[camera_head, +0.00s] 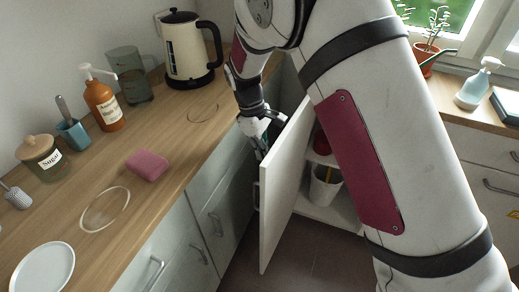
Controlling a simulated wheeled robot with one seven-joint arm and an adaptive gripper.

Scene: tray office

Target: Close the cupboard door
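The cupboard door (283,190) is a white panel standing well open under the corner of the counter, swung out into the room. Behind it the cupboard interior (332,207) shows a shelf, a white bucket and a red item. My gripper (262,150) is just left of the door, near its upper part and beside the counter edge. The fingers are small and partly hidden, so I cannot tell whether they are open or touch the door. My arm hides the right part of the cupboard.
The wooden counter (185,140) at left holds a cream kettle (188,52), a measuring jug (130,76), an orange pump bottle (104,103), a sugar jar (42,157), a pink sponge (147,164) and a white plate (43,270). Drawers lie below. The floor (300,258) before the door is clear.

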